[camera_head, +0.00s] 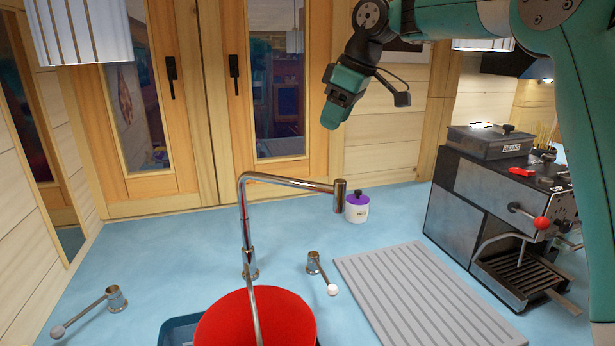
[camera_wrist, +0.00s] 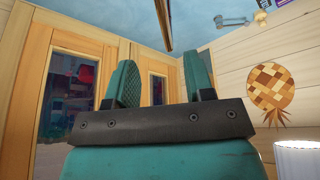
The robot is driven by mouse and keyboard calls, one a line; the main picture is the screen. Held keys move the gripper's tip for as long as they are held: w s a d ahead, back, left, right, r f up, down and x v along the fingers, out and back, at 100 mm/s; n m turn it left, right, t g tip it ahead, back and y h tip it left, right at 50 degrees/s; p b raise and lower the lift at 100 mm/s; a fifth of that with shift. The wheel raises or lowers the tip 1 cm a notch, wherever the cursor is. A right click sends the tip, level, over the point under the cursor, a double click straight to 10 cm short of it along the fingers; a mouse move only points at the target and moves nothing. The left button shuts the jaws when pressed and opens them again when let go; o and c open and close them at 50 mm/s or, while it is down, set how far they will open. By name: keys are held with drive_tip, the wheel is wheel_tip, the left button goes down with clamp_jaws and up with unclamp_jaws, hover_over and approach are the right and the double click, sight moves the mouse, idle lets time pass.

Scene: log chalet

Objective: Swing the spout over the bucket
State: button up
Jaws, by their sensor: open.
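The chrome spout (camera_head: 290,184) runs to the right from the top of its upright pipe (camera_head: 246,235). Its dark end (camera_head: 340,196) hangs over the blue counter, right of and behind the bucket in the picture. The red bucket (camera_head: 285,318) stands at the bottom, partly cut off, with a thin metal rod crossing in front of it. My gripper (camera_head: 333,112) is above and behind the spout's end, apart from it and pointing down. In the wrist view, its two teal fingers (camera_wrist: 160,78) stand apart with nothing between them.
Two tap levers (camera_head: 316,264) (camera_head: 103,303) flank the spout. A purple-lidded jar (camera_head: 357,207) stands behind the spout's end. A grey ribbed drainer (camera_head: 430,300) and a coffee machine (camera_head: 500,205) are at right. A white lamp (camera_head: 82,32) hangs upper left.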

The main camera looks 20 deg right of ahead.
drive_tip(key=p+x, duration=0.1)
drive_tip(key=x, duration=1.5)
drive_tip(key=shift+f+p, duration=0.1)
drive_tip(key=shift+p, duration=0.25)
clamp_jaws()
